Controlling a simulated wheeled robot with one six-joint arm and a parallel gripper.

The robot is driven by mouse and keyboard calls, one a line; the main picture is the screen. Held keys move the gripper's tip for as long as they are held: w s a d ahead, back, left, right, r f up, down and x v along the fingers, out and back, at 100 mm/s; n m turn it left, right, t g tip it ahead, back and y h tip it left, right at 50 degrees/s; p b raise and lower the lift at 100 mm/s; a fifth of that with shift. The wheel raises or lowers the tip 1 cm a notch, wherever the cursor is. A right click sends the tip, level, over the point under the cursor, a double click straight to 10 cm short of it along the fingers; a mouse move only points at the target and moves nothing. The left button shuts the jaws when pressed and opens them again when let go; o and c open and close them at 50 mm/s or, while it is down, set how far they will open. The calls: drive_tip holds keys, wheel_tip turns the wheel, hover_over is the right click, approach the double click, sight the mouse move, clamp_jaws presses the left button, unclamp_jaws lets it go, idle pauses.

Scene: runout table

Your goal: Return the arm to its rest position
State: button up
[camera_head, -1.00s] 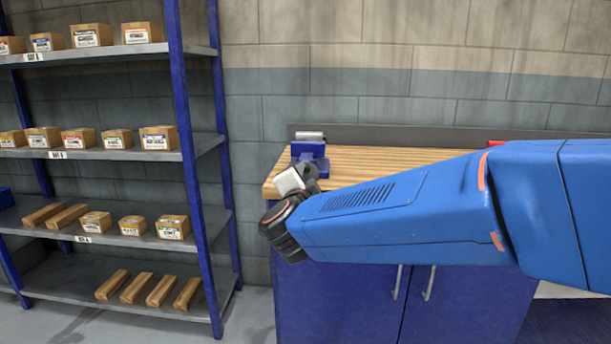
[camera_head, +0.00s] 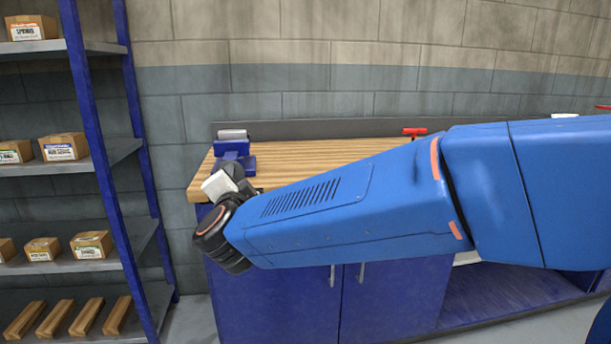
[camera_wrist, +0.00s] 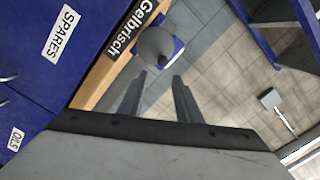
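My blue arm (camera_head: 310,205) reaches across the head view from the right, in front of the workbench, and ends in a black wrist joint at the left. My gripper in the wrist view (camera_wrist: 158,76) shows two dark fingers with a clear gap and nothing held between them. In the head view the gripper end is small and partly hidden by the wrist, next to the blue vise (camera_head: 234,150). The vise also shows beyond the fingertips in the wrist view (camera_wrist: 155,46). I cannot tell how far apart they are.
The wooden bench top (camera_head: 300,157) has blue cabinets (camera_head: 275,300) below. A red item (camera_head: 414,132) lies at its back. A blue-posted shelf rack (camera_head: 88,130) with boxes stands at the left. Floor shows between rack and bench. The arm hides part of the bench.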

drive_tip(key=s+d+f+n+g+y, duration=0.1)
drive_tip(key=s+d+f+n+g, duration=0.2)
drive_tip(key=d, duration=0.9)
drive_tip(key=d+f+n+g+y, duration=0.1)
drive_tip(key=d+n+g, duration=0.25)
drive_tip(key=d, duration=0.85)
drive_tip(key=s+d+f+g+h, duration=0.2)
drive_tip(key=s+d+f, duration=0.4)
drive_tip(key=s+d, duration=0.2)
drive_tip(key=s+d+f+n+g+h, duration=0.1)
drive_tip(key=s+d+f+g+h, duration=0.1)
drive_tip(key=s+d+f, duration=0.4)
drive_tip(key=s+d+f+g+h, duration=0.2)
drive_tip(key=s+d+f, duration=0.3)
drive_tip(key=s+d, duration=0.6)
drive_tip(key=shift+d+f+n+h, duration=0.4)
drive_tip(key=shift+d+h, duration=0.1)
drive_tip(key=shift+d, duration=0.45)
drive_tip(key=shift+w, duration=0.1)
